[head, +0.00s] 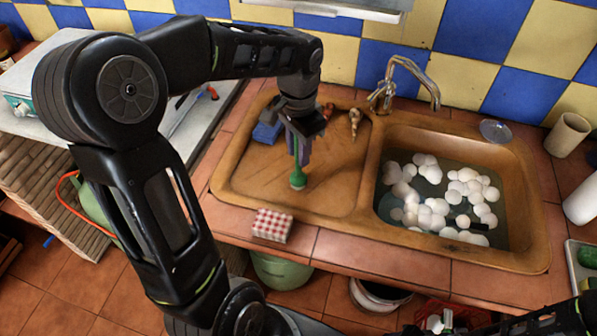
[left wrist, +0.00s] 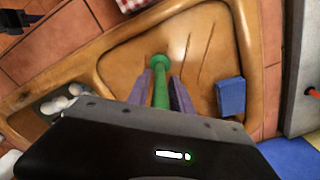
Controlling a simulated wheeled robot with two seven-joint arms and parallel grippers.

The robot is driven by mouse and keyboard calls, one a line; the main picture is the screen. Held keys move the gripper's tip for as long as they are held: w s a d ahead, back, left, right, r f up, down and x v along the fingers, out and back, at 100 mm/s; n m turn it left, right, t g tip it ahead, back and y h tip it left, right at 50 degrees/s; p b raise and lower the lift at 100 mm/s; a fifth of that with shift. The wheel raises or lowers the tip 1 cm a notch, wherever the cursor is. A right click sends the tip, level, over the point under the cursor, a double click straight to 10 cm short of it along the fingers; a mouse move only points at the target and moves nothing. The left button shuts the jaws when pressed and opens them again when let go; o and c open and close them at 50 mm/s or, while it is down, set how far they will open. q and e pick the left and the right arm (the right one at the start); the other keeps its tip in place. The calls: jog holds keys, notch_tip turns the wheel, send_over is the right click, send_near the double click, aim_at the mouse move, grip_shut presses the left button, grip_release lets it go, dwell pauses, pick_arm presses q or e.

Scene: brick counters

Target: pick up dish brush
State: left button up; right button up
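The green dish brush (head: 298,175) is upright over the brown sink's left drainboard, its round end down. I cannot tell whether that end touches the surface. My left gripper (head: 300,150) points down from above, its two purple-grey fingers closed in on either side of the brush handle. In the left wrist view the green brush (left wrist: 160,72) lies between the fingers (left wrist: 161,88), which appear shut on it. The upper part of the handle is hidden by the gripper. My right gripper's fingers are not in view; only a dark part of my right arm shows at the lower right.
A blue sponge (head: 267,132) lies behind and left of the brush; it shows in the left wrist view (left wrist: 231,96). A red checked block (head: 272,225) sits on the front tiles. The basin at right holds water and white foam (head: 440,205). The tap (head: 405,80) stands behind.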

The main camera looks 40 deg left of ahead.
pick_arm(q)
grip_shut()
dwell(0.4)
notch_tip(320, 180, up, 10)
jog(key=shift+r+b, duration=0.1)
jog(key=shift+b, duration=0.3)
dwell(0.7)
